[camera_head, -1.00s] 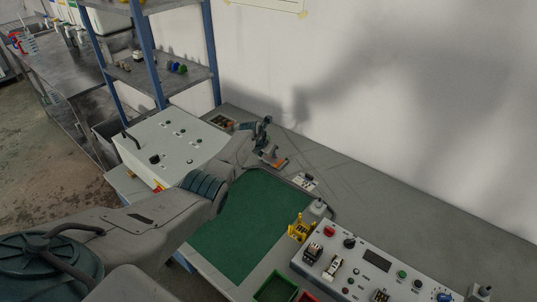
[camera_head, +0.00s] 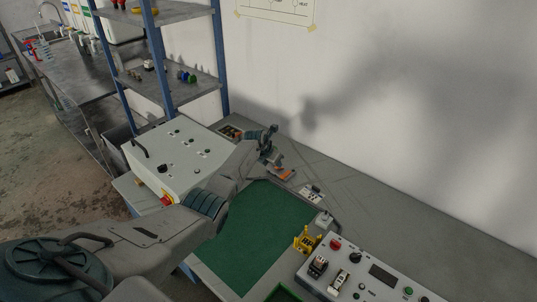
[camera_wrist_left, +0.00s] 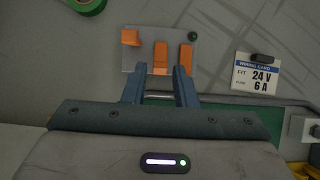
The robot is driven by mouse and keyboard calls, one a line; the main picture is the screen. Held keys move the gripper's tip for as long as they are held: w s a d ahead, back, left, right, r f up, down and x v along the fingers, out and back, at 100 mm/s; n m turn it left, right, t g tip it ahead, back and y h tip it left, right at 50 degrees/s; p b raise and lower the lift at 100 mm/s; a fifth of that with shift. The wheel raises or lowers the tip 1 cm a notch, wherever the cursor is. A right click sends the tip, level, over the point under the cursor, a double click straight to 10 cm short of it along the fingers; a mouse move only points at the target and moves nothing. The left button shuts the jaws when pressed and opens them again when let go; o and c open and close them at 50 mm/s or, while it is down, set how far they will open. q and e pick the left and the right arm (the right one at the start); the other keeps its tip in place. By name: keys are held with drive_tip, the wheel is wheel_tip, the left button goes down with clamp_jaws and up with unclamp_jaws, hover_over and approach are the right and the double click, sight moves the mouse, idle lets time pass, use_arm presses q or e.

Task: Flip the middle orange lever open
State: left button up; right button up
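In the left wrist view, three orange levers sit on a grey plate (camera_wrist_left: 146,53). The left lever (camera_wrist_left: 130,38) looks short and wide, standing differently from the other two. The middle orange lever (camera_wrist_left: 160,57) and the right lever (camera_wrist_left: 185,56) look long and narrow. In the head view, my left gripper (camera_head: 272,158) is by the orange levers (camera_head: 281,175). My right gripper is not seen.
A wiring card (camera_wrist_left: 257,73) lies right of the levers; green tape (camera_wrist_left: 90,6) lies upper left. A green mat (camera_head: 250,235), yellow rack (camera_head: 306,240) and control panel (camera_head: 372,274) lie nearer. A white box (camera_head: 172,160) stands left, shelves (camera_head: 172,80) behind it.

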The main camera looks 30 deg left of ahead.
use_arm(q)
drive_tip(key=b+v, duration=0.1)
drive_tip(key=v, duration=0.7)
drive_tip(key=shift+s+r+b, duration=0.2)
drive_tip(key=shift+r+b, duration=0.05)
drive_tip(key=shift+b, duration=0.1)
